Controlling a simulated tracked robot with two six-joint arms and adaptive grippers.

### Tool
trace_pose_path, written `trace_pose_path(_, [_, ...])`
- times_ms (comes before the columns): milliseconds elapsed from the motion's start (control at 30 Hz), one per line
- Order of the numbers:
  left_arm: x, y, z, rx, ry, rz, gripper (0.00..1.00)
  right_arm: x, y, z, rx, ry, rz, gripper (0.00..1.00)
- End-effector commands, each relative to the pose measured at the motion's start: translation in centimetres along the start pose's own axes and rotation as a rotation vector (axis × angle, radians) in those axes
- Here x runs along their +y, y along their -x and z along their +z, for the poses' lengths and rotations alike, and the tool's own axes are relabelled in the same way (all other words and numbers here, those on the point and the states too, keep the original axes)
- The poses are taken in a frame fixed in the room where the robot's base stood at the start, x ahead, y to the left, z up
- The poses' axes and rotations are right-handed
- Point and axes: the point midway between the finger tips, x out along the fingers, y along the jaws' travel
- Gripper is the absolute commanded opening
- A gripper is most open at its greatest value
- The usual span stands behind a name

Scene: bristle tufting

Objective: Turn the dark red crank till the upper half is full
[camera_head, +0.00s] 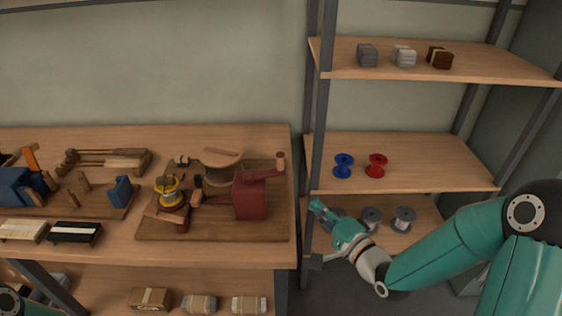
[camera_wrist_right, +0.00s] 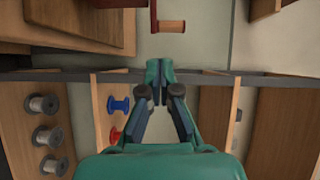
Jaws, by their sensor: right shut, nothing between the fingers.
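The dark red crank (camera_head: 265,176) sits on a dark red box (camera_head: 251,199) at the right of a wooden board (camera_head: 220,231) on the bench. Its wooden handle (camera_head: 281,162) points up at the bench's right end. In the right wrist view the handle (camera_wrist_right: 172,26) shows near the top edge, beyond my fingertips and apart from them. My right gripper (camera_head: 318,207) is shut and empty, right of the bench and in front of the shelf. It also shows in the right wrist view (camera_wrist_right: 160,71). A round wooden piece (camera_head: 221,158) stands behind the box; its fill is too small to tell. My left gripper is out of view.
A yellow spool (camera_head: 169,189) stands on the board's left. Shelf posts (camera_head: 318,130) rise close to my right gripper. Blue (camera_head: 343,166) and red (camera_head: 376,166) spools stand on the middle shelf, grey spools (camera_head: 403,219) below. A vise-like blue tool (camera_head: 18,187) is at far left.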

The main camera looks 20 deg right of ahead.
Motion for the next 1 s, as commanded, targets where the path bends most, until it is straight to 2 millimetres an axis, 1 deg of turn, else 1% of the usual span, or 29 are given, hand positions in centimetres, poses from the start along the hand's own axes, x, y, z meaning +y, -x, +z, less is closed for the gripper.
trace_pose_path(33, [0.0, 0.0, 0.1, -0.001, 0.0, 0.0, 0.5, -0.8, 0.0, -0.3, 0.002, -0.017, -0.026, 0.0])
trace_pose_path(67, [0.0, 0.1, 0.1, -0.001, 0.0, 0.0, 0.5, -1.2, -0.1, -0.3, 0.001, -0.024, -0.036, 0.0])
trace_pose_path(167, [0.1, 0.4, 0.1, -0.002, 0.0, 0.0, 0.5, -1.6, -0.9, -0.3, -0.002, -0.035, -0.047, 0.0])
trace_pose_path(267, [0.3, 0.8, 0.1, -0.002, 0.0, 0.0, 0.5, -1.6, -2.3, -0.2, -0.005, -0.034, -0.045, 0.0])
trace_pose_path(367, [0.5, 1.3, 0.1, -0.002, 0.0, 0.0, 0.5, -1.8, -4.2, -0.1, -0.007, -0.033, -0.045, 0.0])
trace_pose_path(600, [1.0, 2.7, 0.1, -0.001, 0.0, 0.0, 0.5, -2.0, -9.3, 0.1, -0.009, -0.033, -0.043, 0.0])
trace_pose_path(700, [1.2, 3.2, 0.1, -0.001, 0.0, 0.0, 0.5, -2.0, -11.1, 0.2, -0.01, -0.033, -0.043, 0.0])
trace_pose_path(833, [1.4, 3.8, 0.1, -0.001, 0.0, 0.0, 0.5, -2.0, -12.9, 0.2, -0.009, -0.033, -0.042, 0.0])
trace_pose_path(1000, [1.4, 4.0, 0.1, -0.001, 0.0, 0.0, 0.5, -1.9, -14.0, 0.2, -0.009, -0.033, -0.042, 0.0])
